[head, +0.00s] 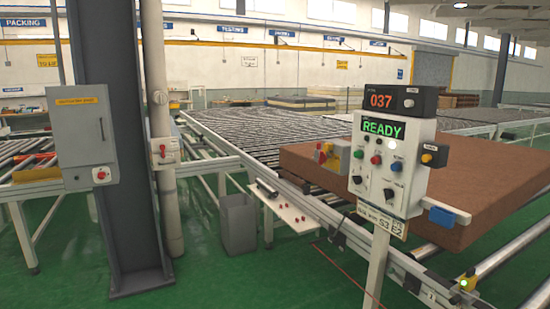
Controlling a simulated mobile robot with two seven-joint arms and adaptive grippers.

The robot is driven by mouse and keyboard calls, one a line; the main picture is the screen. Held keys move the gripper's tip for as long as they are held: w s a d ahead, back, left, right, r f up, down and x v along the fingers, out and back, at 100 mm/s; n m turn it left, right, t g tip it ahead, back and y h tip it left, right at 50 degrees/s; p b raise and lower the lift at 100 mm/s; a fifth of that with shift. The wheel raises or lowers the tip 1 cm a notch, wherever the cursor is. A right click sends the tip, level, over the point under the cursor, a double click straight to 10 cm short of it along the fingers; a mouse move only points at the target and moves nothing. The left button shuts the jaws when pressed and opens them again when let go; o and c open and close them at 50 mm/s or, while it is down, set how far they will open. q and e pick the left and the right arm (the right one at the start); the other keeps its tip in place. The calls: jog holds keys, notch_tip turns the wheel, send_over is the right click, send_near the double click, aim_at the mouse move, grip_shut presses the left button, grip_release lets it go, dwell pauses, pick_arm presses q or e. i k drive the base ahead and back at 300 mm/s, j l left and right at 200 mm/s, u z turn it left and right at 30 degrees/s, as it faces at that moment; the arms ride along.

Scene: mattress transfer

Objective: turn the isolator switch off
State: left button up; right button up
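No part of either gripper shows in the head view. A grey wall cabinet (83,138) with a yellow label hangs on the dark column at the left. I cannot tell from the labels which of these is the isolator switch.
A brown mattress block (500,185) lies on the roller conveyor (265,140) behind the panel. A dark column (118,220) and a grey pipe (165,200) stand at the left. A grey bin (238,222) sits under the conveyor. Green floor (215,280) is clear in front.

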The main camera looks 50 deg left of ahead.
aim_at(322, 157)
jog(key=u, duration=1.25)
jog(key=z, duration=0.35)
